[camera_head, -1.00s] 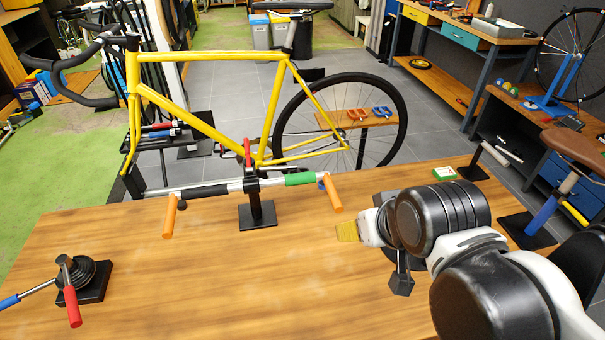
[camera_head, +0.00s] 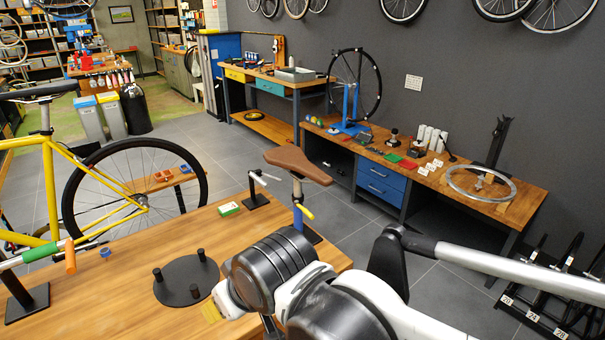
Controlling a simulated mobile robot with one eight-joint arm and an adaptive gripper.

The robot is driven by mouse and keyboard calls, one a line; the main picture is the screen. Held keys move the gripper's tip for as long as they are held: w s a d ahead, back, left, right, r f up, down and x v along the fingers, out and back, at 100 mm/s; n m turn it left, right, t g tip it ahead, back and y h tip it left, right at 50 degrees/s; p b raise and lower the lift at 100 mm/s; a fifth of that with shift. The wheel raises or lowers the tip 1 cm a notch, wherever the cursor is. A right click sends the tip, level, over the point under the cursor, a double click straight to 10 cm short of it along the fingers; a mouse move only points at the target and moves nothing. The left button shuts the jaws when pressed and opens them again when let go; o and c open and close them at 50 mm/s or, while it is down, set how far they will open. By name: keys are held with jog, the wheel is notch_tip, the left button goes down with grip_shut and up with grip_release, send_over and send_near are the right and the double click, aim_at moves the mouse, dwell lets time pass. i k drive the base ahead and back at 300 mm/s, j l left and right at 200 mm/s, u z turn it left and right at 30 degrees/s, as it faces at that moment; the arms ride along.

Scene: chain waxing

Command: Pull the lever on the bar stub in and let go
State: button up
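A small stand with a dark upright, a short bar and a pale lever-like piece (camera_head: 265,177) is at the far edge of the wooden table; it looks like the bar stub with its lever, but it is too small to be sure. My gripper (camera_head: 210,312) is low in the picture over the near part of the table, well apart from that stand and nearer to me. Its yellowish tip shows, but the wrist hides most of it, and I cannot see whether the fingers are apart. Nothing is visibly held.
A black disc with three posts (camera_head: 172,289) lies left of my gripper. Bare table (camera_head: 120,285) lies between.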

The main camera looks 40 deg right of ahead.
aim_at(271, 177)
jog(key=l+u, duration=0.15)
jog(key=l, duration=1.4)
jog(key=l+u, duration=0.15)
jog(key=l, duration=1.4)
jog(key=i+l+u, duration=0.6)
jog(key=l+u, duration=0.3)
jog(key=i+l+u, duration=0.2)
jog(key=l+u, duration=0.15)
jog(key=l, duration=0.15)
